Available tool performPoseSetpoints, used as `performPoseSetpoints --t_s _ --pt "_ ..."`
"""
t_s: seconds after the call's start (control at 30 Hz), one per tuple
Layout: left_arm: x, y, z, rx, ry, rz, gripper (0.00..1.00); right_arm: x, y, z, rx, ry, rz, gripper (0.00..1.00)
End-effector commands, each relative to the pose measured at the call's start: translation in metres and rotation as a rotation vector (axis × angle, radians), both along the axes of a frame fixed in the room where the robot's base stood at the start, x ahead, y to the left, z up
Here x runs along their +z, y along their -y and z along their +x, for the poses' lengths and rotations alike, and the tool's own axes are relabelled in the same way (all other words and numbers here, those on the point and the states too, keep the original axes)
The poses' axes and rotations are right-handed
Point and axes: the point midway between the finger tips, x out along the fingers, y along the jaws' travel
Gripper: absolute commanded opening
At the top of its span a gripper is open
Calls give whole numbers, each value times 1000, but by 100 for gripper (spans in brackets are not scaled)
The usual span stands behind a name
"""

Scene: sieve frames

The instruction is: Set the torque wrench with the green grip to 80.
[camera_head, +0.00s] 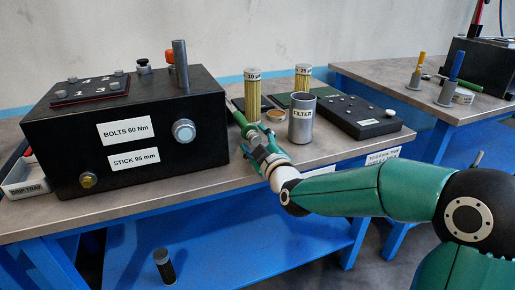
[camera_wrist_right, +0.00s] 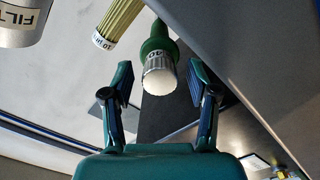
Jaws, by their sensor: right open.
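The torque wrench with the green grip (camera_head: 238,116) lies on the near table beside the black box. In the right wrist view its green grip (camera_wrist_right: 158,40) ends in a silver knurled sleeve (camera_wrist_right: 160,74) that carries a marking, apparently 40. My right gripper (camera_head: 258,147) is just in front of the wrench in the head view. In the right wrist view the right gripper (camera_wrist_right: 160,88) is open, with one finger on each side of the sleeve and gaps to both. My left gripper is not in view.
A black box (camera_head: 60,135) labelled BOLTS 60 Nm stands left. A metal FILTER can (camera_head: 301,127), a 10 µ filter (camera_head: 252,97) and a 25 µ filter (camera_head: 304,71) stand near the wrench. A black block (camera_head: 345,118) lies to the right. A second table (camera_head: 440,108) stands farther right.

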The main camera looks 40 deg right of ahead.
Motion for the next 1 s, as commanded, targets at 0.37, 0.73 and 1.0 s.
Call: performPoseSetpoints --t_s 0.37,0.73,1.0 --pt "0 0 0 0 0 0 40 0 -14 -57 0 3 -1 59" --pt "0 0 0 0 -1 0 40 0 -28 -108 0 3 -2 59" --pt "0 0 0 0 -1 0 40 -1 -29 -111 0 1 0 59"
